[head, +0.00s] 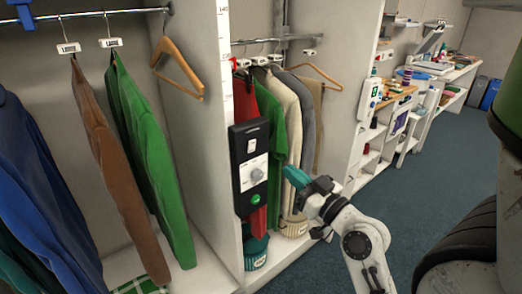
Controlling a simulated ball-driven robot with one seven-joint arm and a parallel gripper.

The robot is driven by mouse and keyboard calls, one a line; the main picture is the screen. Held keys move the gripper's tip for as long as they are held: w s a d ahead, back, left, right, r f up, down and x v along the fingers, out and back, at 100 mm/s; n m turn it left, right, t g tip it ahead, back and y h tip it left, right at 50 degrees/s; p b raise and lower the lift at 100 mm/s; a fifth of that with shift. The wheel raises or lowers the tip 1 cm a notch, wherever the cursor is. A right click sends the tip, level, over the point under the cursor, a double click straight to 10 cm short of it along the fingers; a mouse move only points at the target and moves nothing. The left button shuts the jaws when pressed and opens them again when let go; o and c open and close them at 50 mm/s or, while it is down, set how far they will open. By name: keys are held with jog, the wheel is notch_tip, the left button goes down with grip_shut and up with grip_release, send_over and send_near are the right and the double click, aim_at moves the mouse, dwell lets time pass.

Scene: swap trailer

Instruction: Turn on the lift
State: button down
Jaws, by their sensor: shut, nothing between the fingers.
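A black control panel (240,140) is mounted on the edge of the white divider between two wardrobe bays, left of the picture's middle. It has a small white switch at the top, a pale plate with a round grey knob (257,175), and a green button (255,197) near the bottom. My gripper (290,174) reaches in from the lower right, its teal fingers pointing left towards the panel. The fingers look closed and empty. In the picture they are right of the knob, with a gap between. The distance in depth is hard to tell.
Behind the fingers hang several garments, including a green shirt (271,118) and a cream one (297,126). A wooden hanger (181,66) is on the left rail. A large dark tyre (468,243) stands at the right. The blue floor (405,205) between is clear.

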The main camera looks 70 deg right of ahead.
aim_at(253, 141)
jog(key=p+x, duration=0.1)
jog(key=x, duration=1)
jog(key=shift+w+d+r, duration=0.1)
jog(key=shift+d+r, duration=0.05)
jog(key=shift+d, duration=0.05)
jog(key=shift+w+d, duration=0.25)
jog(key=shift+w, duration=0.2)
jog(key=shift+w+r+p, duration=0.1)
jog(key=shift+r+p, duration=0.15)
jog(key=shift+p, duration=0.4)
jog(key=shift+w+g+p, duration=0.1)
jog(key=shift+g+p, duration=0.2)
jog(key=shift+p, duration=0.1)
jog(key=shift+f, duration=0.2)
